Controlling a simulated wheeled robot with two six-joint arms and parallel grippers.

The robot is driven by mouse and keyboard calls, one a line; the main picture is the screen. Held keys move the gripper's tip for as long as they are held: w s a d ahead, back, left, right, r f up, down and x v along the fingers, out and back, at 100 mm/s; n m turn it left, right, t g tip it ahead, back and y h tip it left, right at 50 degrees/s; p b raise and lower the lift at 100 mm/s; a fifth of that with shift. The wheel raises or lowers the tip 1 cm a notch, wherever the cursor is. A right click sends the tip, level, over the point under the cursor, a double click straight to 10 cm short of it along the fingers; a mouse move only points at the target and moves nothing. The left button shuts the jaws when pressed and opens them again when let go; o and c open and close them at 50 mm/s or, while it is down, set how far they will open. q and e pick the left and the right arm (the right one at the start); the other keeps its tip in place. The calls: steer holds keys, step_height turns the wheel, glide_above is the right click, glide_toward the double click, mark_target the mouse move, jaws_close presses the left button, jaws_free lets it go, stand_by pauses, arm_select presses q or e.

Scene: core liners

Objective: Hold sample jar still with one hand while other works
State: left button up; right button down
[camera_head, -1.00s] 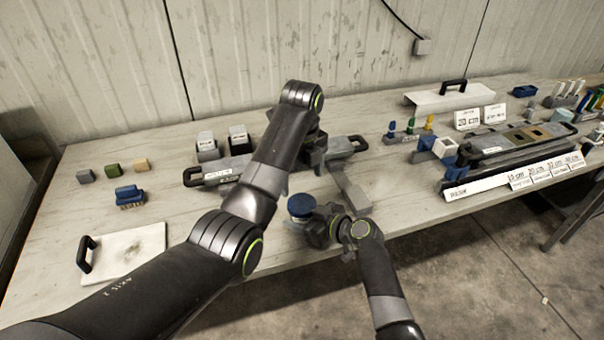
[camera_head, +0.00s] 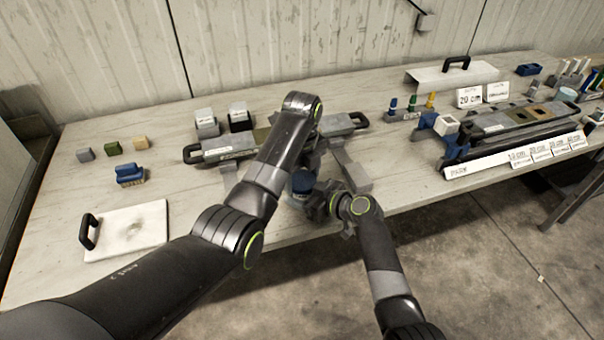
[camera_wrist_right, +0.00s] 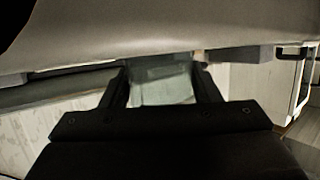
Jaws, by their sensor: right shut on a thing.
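The sample jar (camera_head: 301,184) has a blue lid and a clear body. It stands near the table's front edge, partly covered by my arms. My right gripper (camera_head: 318,203) is closed on the jar from the right; in the right wrist view the pale, glassy jar body (camera_wrist_right: 160,85) sits between its two dark fingers (camera_wrist_right: 162,92). My left gripper (camera_head: 314,160) points down just behind and above the jar lid. Its fingers are mostly hidden by its own arm, so I cannot tell its opening or whether it touches the lid.
A long grey tray (camera_head: 225,151) with black handles lies behind the jar. A grey block (camera_head: 355,178) is right of it. A labelled rack (camera_head: 515,157) stands right.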

arm_select(q)
steer(key=c, duration=0.7)
steer(key=n, duration=1)
